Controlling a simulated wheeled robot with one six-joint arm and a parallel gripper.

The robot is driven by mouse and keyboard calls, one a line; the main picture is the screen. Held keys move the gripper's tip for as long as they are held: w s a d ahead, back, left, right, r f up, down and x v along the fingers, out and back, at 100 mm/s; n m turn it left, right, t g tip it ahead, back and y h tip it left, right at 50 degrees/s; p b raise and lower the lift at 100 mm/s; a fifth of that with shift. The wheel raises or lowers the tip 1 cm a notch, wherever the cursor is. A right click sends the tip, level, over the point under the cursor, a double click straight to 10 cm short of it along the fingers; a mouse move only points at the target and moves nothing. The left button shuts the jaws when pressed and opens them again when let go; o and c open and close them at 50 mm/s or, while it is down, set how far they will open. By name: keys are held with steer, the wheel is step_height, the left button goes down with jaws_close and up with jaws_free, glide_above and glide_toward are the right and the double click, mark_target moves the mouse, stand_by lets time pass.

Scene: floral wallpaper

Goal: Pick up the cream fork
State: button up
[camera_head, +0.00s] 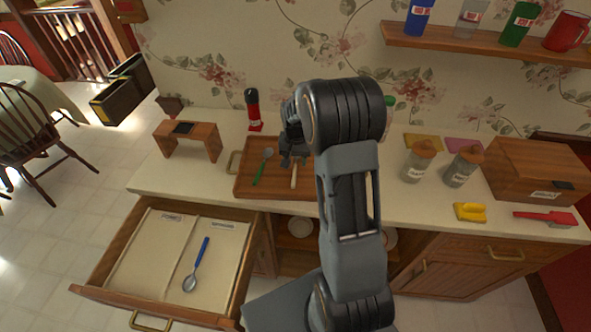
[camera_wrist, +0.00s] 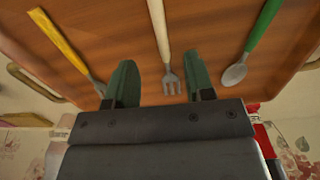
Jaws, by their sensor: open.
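The cream fork (camera_wrist: 159,32) lies on the brown wooden tray (camera_wrist: 213,22), its metal tines towards my gripper in the wrist view. In the head view, only its cream handle (camera_head: 294,178) shows below my gripper (camera_head: 294,158); the tines are hidden. My gripper (camera_wrist: 159,58) is open and empty, its two dark green fingers on either side of the fork's tines and neck in the wrist view. Whether the fingers touch the tray cannot be told.
A green-handled spoon (camera_wrist: 264,28) and a yellow-handled utensil (camera_wrist: 60,42) lie on either side of the fork. An open drawer (camera_head: 140,262) at the lower left holds a blue spoon (camera_head: 198,262). A red bottle (camera_head: 254,112) stands behind the tray; jars (camera_head: 418,162) stand to the right.

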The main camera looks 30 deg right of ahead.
mark_target(295, 172)
steer(key=shift+a+f+p, duration=0.1)
steer(key=shift+f+p, duration=0.7)
steer(key=shift+f, duration=1.95)
steer(key=shift+c, duration=0.4)
jaws_close()
